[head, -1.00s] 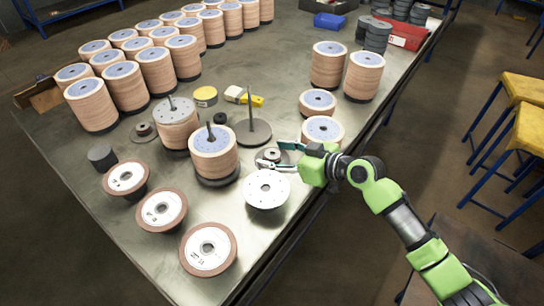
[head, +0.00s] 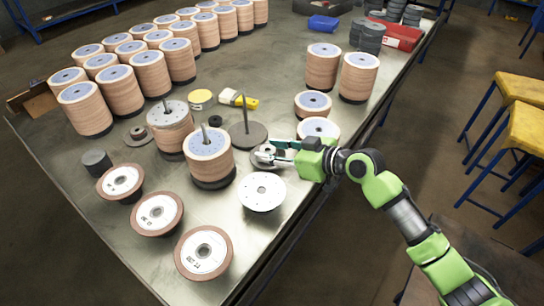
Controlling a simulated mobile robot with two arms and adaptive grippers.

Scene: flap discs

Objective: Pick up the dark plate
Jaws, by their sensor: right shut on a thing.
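A small dark plate (head: 258,161) with a metal hub is at the near right part of the metal table, between the dark spindle base and a white-faced disc. My right gripper (head: 269,153) comes in from the right and is shut on this plate, its fingers hiding part of it. I cannot tell whether the plate touches the table. Another dark plate with a hub (head: 137,136) lies farther left, left of the stacked discs. My left gripper is not in view.
A dark round base with an upright rod (head: 248,134) stands just behind my right gripper. A stack of discs on a spindle (head: 209,160) stands to the left and a white-faced disc (head: 262,192) in front.

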